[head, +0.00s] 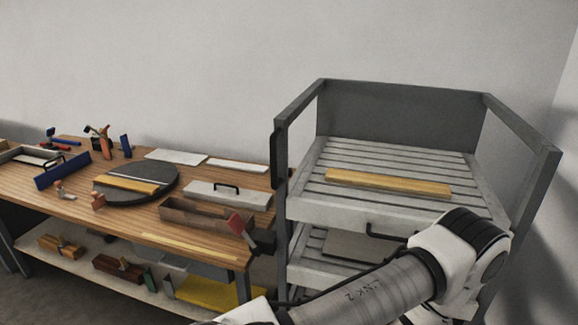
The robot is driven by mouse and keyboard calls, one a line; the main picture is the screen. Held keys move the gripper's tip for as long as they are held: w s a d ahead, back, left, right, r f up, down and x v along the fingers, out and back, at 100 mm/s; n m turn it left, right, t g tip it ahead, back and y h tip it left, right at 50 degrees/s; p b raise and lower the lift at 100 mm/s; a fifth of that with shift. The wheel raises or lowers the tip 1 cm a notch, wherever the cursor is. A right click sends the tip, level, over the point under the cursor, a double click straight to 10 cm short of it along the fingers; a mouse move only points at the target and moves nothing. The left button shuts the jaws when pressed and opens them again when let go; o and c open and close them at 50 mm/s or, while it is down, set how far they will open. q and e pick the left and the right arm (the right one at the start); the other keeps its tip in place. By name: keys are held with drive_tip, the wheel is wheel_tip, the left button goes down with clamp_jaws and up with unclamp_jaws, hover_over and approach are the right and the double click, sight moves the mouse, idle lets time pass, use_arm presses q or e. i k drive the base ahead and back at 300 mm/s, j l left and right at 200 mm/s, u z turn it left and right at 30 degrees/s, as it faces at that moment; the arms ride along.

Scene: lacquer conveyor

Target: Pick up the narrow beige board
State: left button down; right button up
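A narrow yellowish-beige board (388,183) lies flat across the slatted upper shelf of the grey rack (345,213). Nothing touches it from above. Another narrow tan board (133,184) lies on the dark round turntable (163,173) on the workbench, beside a pale strip. A thin light strip (190,245) lies along the bench's front edge. I cannot tell from colour alone which one is the narrow beige board. One of my arms crosses the lower right in front of the rack; its gripper is not visible. Neither gripper shows.
The wooden workbench (50,195) holds a brown open tray (205,217), a white box with a black handle (228,194), white panels and several tools.

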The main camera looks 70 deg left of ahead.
sight(146, 189)
drive_tip(key=u, duration=3.25)
drive_tip(key=i+j+z, duration=0.1)
drive_tip(key=z, duration=0.3)
drive_tip(key=i+j+z, duration=0.1)
drive_tip(key=z, duration=0.35)
drive_tip(key=j+z, duration=0.2)
drive_tip(key=z, duration=0.2)
drive_tip(key=i, duration=0.05)
